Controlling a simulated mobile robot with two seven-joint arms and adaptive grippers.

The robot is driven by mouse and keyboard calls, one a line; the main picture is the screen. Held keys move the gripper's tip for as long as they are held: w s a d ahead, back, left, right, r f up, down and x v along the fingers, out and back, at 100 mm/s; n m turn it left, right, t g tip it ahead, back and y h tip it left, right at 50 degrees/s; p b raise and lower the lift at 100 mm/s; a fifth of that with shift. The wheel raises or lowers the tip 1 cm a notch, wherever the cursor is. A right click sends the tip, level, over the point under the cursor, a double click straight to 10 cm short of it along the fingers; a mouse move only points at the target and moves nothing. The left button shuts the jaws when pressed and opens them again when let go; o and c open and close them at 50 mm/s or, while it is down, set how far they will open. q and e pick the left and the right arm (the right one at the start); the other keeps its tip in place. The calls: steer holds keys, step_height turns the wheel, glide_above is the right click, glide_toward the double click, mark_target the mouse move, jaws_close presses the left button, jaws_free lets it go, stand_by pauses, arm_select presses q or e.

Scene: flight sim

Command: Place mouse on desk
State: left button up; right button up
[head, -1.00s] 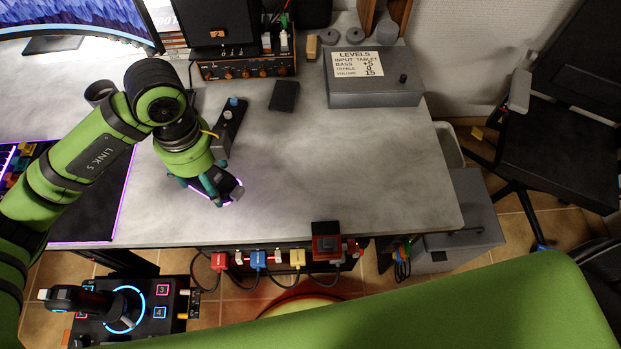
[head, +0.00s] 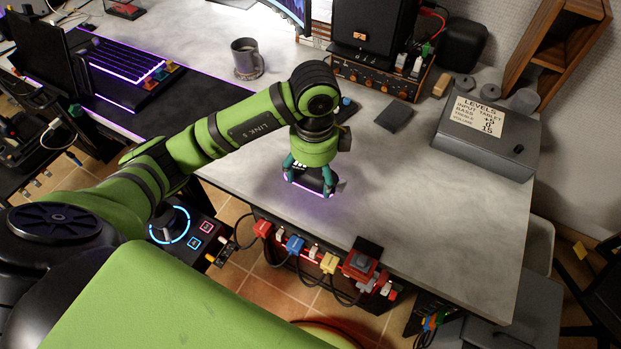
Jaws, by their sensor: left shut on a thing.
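My left gripper (head: 312,185) points down over the front part of the grey desk (head: 440,210). Its teal fingers are shut on the dark mouse (head: 312,181), which glows purple along its lower edge. The mouse is at or just above the desk top; I cannot tell whether it touches. A purple glow falls on the desk around it. The gripper hides part of the mouse. My right gripper is not in view.
A black mat with a lit keyboard (head: 125,72) and a grey mug (head: 246,60) lie to the left. A grey levels box (head: 485,142) and a dark flat block (head: 394,117) stand to the right. Colored plugs (head: 328,263) line the front edge. The desk right of the gripper is clear.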

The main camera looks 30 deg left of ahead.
mark_target(307, 179)
arm_select(q)
steer(key=shift+w+a+f, duration=0.45)
steer(key=shift+a, duration=0.15)
steer(key=shift+w+a+f, duration=0.4)
steer(key=shift+a, duration=0.2)
steer(key=shift+f+p, duration=0.45)
steer(key=shift+f, duration=1.55)
steer(key=shift+f, duration=0.1)
steer(key=o, duration=1.2)
step_height(307, 179, up, 12)
steer(key=shift+r, duration=0.15)
